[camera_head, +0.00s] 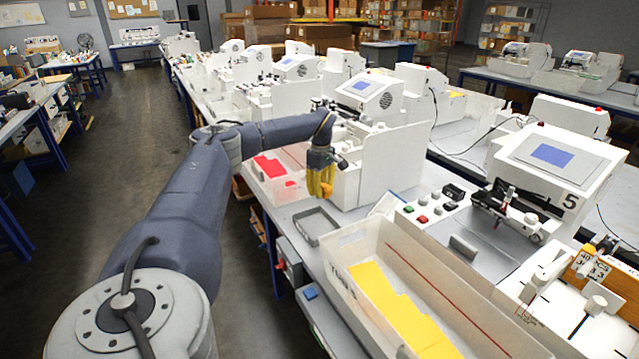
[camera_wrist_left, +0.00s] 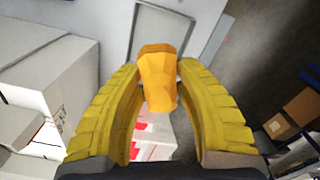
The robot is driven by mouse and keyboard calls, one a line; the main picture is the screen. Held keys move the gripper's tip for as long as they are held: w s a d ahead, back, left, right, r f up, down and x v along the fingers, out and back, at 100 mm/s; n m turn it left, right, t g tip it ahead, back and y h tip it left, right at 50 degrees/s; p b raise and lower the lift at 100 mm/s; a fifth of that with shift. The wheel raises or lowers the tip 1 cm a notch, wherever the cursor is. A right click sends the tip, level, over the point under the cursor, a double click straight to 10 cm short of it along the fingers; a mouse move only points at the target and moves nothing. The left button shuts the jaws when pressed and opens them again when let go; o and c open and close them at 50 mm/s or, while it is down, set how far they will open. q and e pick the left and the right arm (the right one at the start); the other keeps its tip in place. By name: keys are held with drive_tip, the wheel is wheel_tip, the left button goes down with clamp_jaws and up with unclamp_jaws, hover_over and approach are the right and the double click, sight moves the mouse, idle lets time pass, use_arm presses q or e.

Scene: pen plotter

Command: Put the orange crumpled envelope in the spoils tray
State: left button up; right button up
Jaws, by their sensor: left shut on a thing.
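My left gripper (camera_head: 322,182), with yellow ribbed fingers, hangs above the machine row and points down. It is shut on the orange crumpled envelope (camera_wrist_left: 158,78), which stands out between the fingertips in the left wrist view. In the head view the envelope is hard to tell from the fingers. A small shallow grey tray (camera_head: 316,228), likely the spoils tray, lies on the bench below and nearer than the gripper. It looks empty, and its rim also shows in the left wrist view (camera_wrist_left: 190,30), beyond the envelope. My right gripper is in neither view.
A long translucent bin (camera_head: 352,243) with yellow envelopes (camera_head: 400,310) stands right of the tray. Red envelopes (camera_head: 270,166) lie in a bin behind it. A white panel (camera_head: 400,160) stands right of the gripper. A plotter marked 5 (camera_head: 548,165) is farther right. The floor at left is clear.

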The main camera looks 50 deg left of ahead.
sight(321, 233)
use_arm(q)
wheel_tip(321, 233, down, 17)
drive_tip(key=shift+r, duration=0.1)
idle(0.6)
drive_tip(key=o, duration=0.8)
wheel_tip(321, 233, up, 12)
idle(0.5)
